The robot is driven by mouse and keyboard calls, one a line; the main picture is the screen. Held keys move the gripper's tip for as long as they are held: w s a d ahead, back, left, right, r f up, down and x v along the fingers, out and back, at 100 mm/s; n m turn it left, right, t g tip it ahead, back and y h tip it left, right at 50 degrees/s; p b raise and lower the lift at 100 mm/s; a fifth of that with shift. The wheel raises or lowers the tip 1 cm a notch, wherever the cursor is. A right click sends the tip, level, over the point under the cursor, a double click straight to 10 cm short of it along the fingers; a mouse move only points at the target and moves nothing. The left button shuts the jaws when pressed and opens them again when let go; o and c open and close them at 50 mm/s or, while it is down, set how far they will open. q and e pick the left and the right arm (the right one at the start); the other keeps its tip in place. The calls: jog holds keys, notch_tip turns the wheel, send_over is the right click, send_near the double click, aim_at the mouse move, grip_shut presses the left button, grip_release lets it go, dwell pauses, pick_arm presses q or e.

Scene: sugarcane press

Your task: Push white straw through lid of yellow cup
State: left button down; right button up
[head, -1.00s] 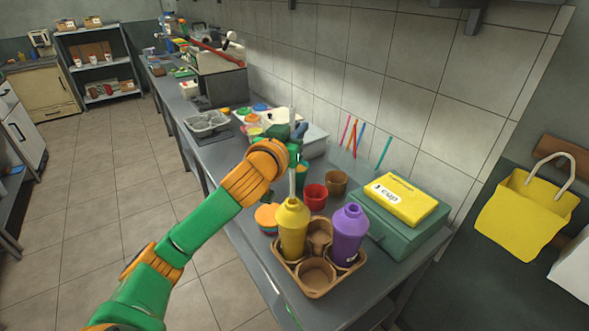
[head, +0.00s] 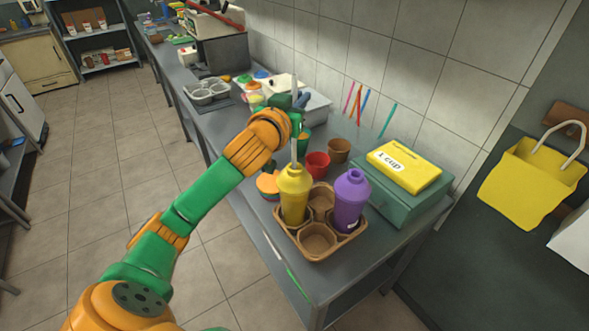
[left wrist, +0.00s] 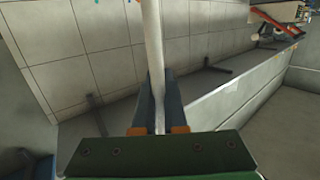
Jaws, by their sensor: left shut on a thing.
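The yellow cup (head: 294,196) with its yellow domed lid stands upright in the left pocket of a brown cup carrier (head: 318,241). My left gripper (head: 297,116) is above it, shut on the white straw (head: 294,150). The straw is nearly upright, and its lower end meets the top of the yellow lid; I cannot tell whether it is inside the opening. In the left wrist view the straw (left wrist: 153,60) runs between the two fingers (left wrist: 158,115). My right gripper is not in view.
A purple cup (head: 349,203) stands in the same carrier. Red (head: 317,164) and brown (head: 339,150) cups are behind it. A green box (head: 403,188) with a yellow "1 cup" package (head: 404,170) is to the right. Coloured straws (head: 357,103) stand by the wall.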

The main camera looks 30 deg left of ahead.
aim_at(295, 153)
pick_arm(q)
jog(key=shift+f+b, duration=4.9)
jog(key=shift+f, duration=1.4)
jog(key=c, duration=0.9)
grip_release()
notch_tip(295, 153, up, 7)
jog(key=p, duration=0.7)
